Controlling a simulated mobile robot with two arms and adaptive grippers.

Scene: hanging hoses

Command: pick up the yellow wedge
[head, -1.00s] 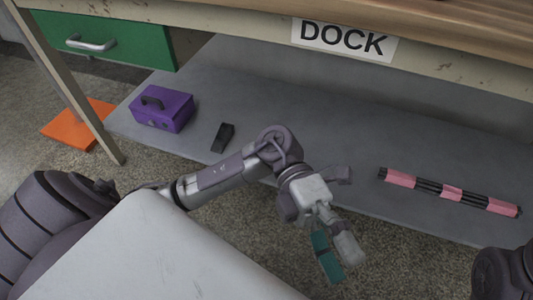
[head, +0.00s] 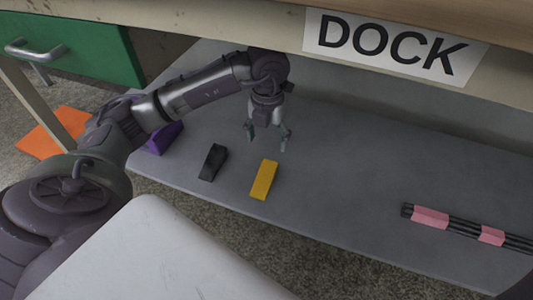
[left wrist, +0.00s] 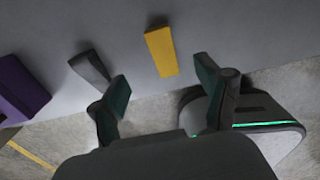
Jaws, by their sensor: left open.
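The yellow wedge (head: 264,180) lies on the grey lower shelf of the bench, near its front edge. My left gripper (head: 267,138) points down, open and empty, and shows just above the wedge in the head view, apart from it. In the left wrist view the yellow wedge (left wrist: 161,52) shows beyond the open fingertips of my left gripper (left wrist: 159,82), between them and nearer the right-hand finger. Nothing hides the wedge. My right gripper is in neither view.
A dark grey wedge-like block (head: 213,162) lies left of the yellow wedge. A purple box (head: 165,138) is partly behind my left arm. Black rods with pink bands (head: 455,228) lie at right. The bench edge with the DOCK sign (head: 392,45) overhangs the shelf (head: 340,190).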

